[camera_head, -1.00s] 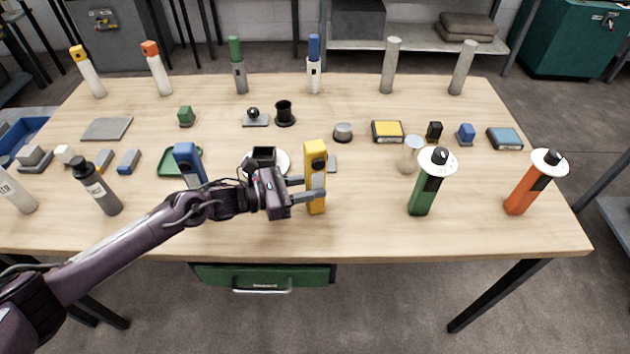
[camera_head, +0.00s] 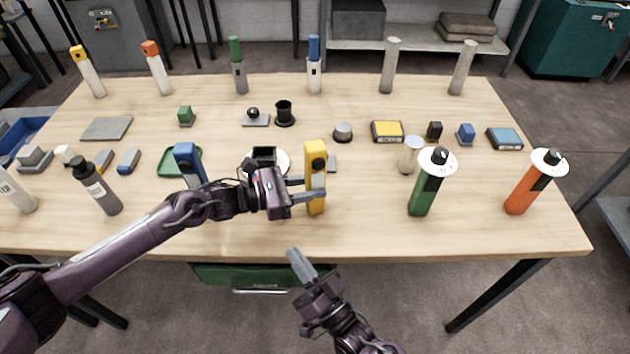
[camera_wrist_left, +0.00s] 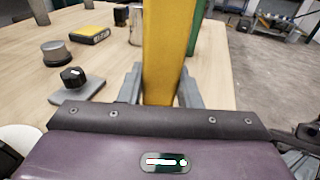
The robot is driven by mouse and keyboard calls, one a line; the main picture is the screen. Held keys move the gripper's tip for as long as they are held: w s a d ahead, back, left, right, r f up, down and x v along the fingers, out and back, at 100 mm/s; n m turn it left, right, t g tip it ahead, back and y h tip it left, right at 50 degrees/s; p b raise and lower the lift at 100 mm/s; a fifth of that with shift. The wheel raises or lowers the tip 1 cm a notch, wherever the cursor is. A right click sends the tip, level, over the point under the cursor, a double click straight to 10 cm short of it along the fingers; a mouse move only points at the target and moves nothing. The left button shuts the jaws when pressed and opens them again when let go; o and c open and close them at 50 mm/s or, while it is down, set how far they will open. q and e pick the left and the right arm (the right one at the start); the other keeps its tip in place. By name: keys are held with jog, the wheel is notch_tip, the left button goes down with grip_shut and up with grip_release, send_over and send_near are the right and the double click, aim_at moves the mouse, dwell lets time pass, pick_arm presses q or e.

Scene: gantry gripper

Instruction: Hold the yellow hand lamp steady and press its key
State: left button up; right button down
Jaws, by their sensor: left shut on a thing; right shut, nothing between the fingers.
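The yellow hand lamp (camera_head: 316,165) stands upright near the front middle of the table, with a dark spot near its top. My left gripper (camera_head: 312,188) is shut on its body from the left. In the left wrist view the yellow body (camera_wrist_left: 164,50) rises between the two grey fingers. My right gripper (camera_head: 298,262) is shut and empty. It is in front of the table's front edge, below and a little left of the lamp in the picture. The lamp's key cannot be made out clearly.
A blue lamp (camera_head: 187,163) stands left of my left gripper. A green cylinder with a white disc (camera_head: 428,185) and an orange one (camera_head: 527,188) stand to the right. A glass jar (camera_head: 411,155) and a yellow box (camera_head: 387,131) are behind.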

jog(key=w+d+r+m+t+h, duration=0.1)
jog(key=d+r+m+t+h, duration=0.1)
jog(key=d+r+t, duration=0.3)
jog(key=d+r+m+t+h, duration=0.1)
jog(key=d+r+m+t, duration=0.15)
jog(key=r, duration=0.45)
send_near(316, 153)
jog(key=shift+w+a+r+n, duration=0.25)
jog(key=shift+w+r, duration=0.3)
jog(key=shift+r, duration=0.25)
jog(key=shift+w+a+r+n, duration=0.1)
jog(key=shift+w+a+r, duration=0.15)
jog(key=shift+w+r, duration=0.45)
dwell(0.4)
jog(key=shift+w+a, duration=0.15)
jog(key=shift+w, duration=0.15)
jog(key=shift+s, duration=0.45)
dwell(0.3)
